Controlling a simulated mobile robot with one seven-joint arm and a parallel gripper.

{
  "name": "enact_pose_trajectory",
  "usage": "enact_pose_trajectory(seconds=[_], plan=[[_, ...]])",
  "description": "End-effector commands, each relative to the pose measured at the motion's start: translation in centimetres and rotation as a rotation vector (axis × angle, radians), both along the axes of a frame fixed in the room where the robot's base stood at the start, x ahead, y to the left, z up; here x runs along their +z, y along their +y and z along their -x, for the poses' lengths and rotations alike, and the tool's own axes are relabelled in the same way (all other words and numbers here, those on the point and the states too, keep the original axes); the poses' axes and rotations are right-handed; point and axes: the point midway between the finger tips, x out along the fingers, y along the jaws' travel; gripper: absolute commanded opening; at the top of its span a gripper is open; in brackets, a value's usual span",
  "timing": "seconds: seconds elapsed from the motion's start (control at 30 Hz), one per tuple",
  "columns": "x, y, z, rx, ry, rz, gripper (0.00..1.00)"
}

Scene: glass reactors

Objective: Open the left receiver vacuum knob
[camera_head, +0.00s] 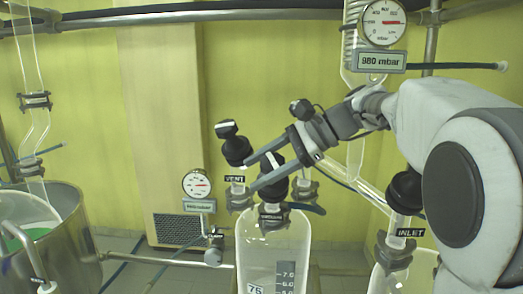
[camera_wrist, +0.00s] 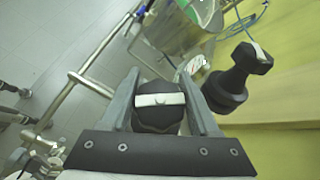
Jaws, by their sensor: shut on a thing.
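A black knob with a white bar on its top (camera_head: 271,166) stands on the lid of the left glass receiver (camera_head: 265,255). Its label is hidden, so I cannot read whether it is the vacuum knob. My gripper (camera_head: 252,174) reaches in from the right and is shut on this knob, one finger on each side. In the wrist view the knob (camera_wrist: 158,103) sits between the two fingers of my gripper (camera_wrist: 163,90), with its white bar running across from finger to finger.
A black knob labelled VENT (camera_head: 235,148) stands close left of my fingertips; the wrist view shows it at the right (camera_wrist: 240,76). A knob labelled INLET (camera_head: 405,192) is at the right. A gauge display (camera_head: 380,61) reads 980 mbar. A steel vessel (camera_head: 65,235) is far left.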

Motion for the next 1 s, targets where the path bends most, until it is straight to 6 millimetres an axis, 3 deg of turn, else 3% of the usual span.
enact_pose_trajectory(seconds=[0.67, 0.7, 0.83, 1.0], plan=[[-0.23, 0.00, 0.11, 0.051, 0.001, 0.032, 0.06], [-0.23, 0.00, 0.11, 0.051, 0.001, 0.032, 0.67], [-0.21, 0.00, 0.11, 0.050, 0.002, 0.030, 0.90], [-0.17, -0.01, 0.11, 0.049, 0.001, 0.030, 0.92]])
